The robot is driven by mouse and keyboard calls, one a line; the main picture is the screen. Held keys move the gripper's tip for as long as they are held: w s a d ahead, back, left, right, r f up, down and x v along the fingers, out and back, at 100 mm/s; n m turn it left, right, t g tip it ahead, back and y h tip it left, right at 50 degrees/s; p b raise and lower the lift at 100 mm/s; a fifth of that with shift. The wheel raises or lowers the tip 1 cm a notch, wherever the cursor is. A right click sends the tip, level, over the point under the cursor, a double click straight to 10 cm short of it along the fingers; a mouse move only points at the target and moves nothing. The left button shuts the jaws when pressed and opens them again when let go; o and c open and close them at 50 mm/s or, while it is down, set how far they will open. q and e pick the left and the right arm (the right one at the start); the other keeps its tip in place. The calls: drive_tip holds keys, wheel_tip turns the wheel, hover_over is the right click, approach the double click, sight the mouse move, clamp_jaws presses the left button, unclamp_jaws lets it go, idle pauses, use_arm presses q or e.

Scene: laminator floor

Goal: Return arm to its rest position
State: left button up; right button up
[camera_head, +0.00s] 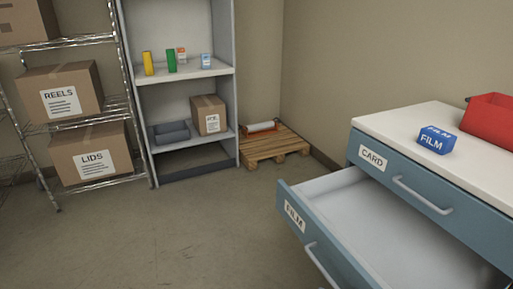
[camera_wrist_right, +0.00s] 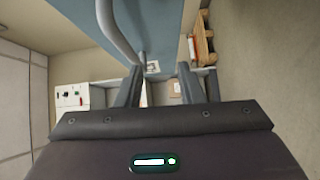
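My right gripper (camera_wrist_right: 160,88) shows in the right wrist view with its two dark fingers apart and nothing held between them. A grey bar handle (camera_wrist_right: 117,32) on a blue drawer front (camera_wrist_right: 165,25) runs from the top edge down toward the fingertips. I cannot tell whether the left finger touches it. In the head view, the FILM drawer (camera_head: 310,228) of the blue cabinet stands open, its visible inside empty. Neither my arms nor my grippers show in the head view. My left gripper is in no view.
The white cabinet top (camera_head: 400,122) carries a blue FILM box (camera_head: 436,140) and a red bin (camera_head: 492,118). The CARD drawer (camera_head: 415,185) above is shut. Shelves with boxes stand at the back left, beside a wooden pallet (camera_head: 272,146). The floor (camera_head: 170,235) in the middle is clear.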

drive_tip(key=s+a+f+m+g+y, duration=0.2)
drive_tip(key=s+f+m+g+y, duration=0.4)
drive_tip(key=f+g, duration=0.3)
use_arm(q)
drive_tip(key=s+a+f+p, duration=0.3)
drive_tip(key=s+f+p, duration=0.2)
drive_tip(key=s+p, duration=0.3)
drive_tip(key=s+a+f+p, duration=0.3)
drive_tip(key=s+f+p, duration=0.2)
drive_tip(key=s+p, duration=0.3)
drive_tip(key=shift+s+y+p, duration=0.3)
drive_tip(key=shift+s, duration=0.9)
use_arm(e)
drive_tip(key=s+d+f+m+g, duration=0.1)
drive_tip(key=s+f, duration=0.3)
drive_tip(key=s, duration=0.6)
drive_tip(key=s+d+f+m+g, duration=0.2)
drive_tip(key=s+f, duration=0.3)
drive_tip(key=s, duration=0.5)
drive_tip(key=s+d+f+m+g, duration=0.2)
drive_tip(key=s+d+f+g, duration=0.1)
drive_tip(key=s, duration=0.8)
drive_tip(key=shift+d+f+g, duration=0.25)
drive_tip(key=shift+f+g, duration=0.15)
drive_tip(key=shift+f, duration=0.35)
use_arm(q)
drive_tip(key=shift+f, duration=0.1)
use_arm(e)
drive_tip(key=shift+s, duration=0.1)
